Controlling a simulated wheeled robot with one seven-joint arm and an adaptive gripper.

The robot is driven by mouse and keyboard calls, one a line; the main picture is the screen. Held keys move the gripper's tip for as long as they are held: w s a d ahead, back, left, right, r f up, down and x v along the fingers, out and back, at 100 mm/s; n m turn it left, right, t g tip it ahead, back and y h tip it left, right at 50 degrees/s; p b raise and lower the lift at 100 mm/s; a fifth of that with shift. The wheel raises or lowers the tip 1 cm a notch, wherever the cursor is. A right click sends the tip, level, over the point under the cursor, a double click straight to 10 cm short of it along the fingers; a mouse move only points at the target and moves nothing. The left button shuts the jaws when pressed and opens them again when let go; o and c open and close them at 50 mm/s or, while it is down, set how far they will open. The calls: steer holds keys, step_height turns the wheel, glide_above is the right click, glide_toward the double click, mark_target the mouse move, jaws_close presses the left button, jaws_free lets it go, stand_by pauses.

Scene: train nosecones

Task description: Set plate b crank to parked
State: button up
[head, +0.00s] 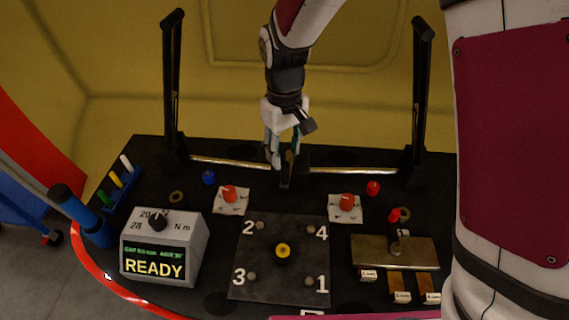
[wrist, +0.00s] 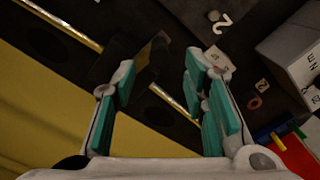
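Two white plates with orange-red cranks lie on the black table: a left plate (head: 229,208) with its crank (head: 229,193), and a right plate (head: 345,215) with its crank (head: 347,201). Their lettering is too small to read, so I cannot tell which is plate b. My gripper (head: 285,160) is open and points down, above the black middle block of the metal rail, behind both plates. In the wrist view, my gripper (wrist: 165,68) shows an empty gap over the rail and the dark block (wrist: 135,55). A white plate (wrist: 216,56) is partly hidden by the right finger.
Two black posts (head: 173,90) (head: 421,95) rise at the rail's ends. A dark numbered plate (head: 265,285) lies in front. A grey box (head: 163,245) reading READY stands left, a brass plate (head: 370,250) right. Small red and blue pieces sit near the cranks.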

mark_target(284, 165)
step_height(284, 165, down, 8)
steer(key=shift+r+b, duration=0.25)
steer(key=shift+b, duration=0.15)
jaws_close()
